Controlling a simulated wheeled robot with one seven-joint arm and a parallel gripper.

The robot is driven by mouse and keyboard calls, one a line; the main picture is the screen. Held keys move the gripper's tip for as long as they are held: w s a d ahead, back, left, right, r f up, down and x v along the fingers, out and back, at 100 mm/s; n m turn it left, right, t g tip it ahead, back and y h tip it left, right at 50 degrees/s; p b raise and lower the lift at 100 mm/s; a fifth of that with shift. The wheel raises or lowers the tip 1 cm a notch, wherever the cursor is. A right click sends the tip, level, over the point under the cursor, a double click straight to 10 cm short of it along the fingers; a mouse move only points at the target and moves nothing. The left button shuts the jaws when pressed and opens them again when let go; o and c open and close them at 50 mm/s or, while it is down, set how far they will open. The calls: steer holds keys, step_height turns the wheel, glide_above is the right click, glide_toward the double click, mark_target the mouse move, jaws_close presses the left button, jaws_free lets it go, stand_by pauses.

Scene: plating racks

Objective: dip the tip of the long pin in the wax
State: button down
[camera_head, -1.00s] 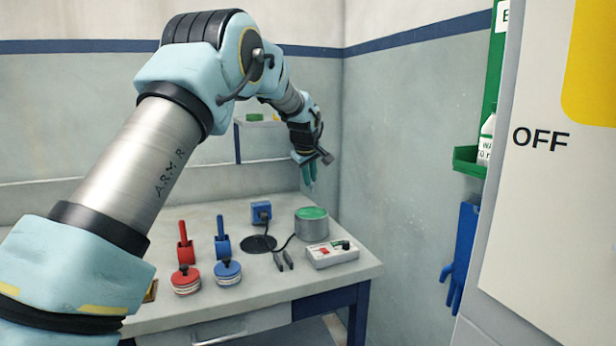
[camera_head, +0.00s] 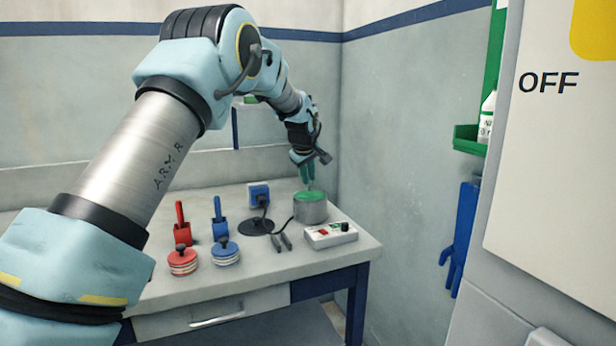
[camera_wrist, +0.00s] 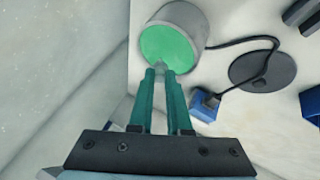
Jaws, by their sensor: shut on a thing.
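The wax is the green surface in a grey round pot (camera_head: 311,213) at the back right of the bench; the green wax (camera_head: 310,197) also fills the pot top in the wrist view (camera_wrist: 165,45). My gripper (camera_head: 308,176) points down just above the pot, with teal fingers. In the wrist view the fingertips (camera_wrist: 163,72) are close together at the wax's near edge. A small grey piece, apparently the pin (camera_wrist: 159,66), shows between them. The pin's tip is too small to make out, so I cannot tell whether it touches the wax.
A control box (camera_head: 330,235) with a red switch stands in front of the pot. A blue box (camera_head: 259,194) and a black disc (camera_head: 257,227) with a cable are left of it. Red (camera_head: 182,226) and blue (camera_head: 220,222) holders stand further left. A wall is close on the right.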

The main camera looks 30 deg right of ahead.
steer(key=shift+f+b, duration=0.45)
steer(key=shift+f, duration=0.25)
stand_by(1.7)
step_height(320, 180, up, 7)
steer(key=p, duration=0.4)
steer(key=shift+p, duration=0.35)
stand_by(0.8)
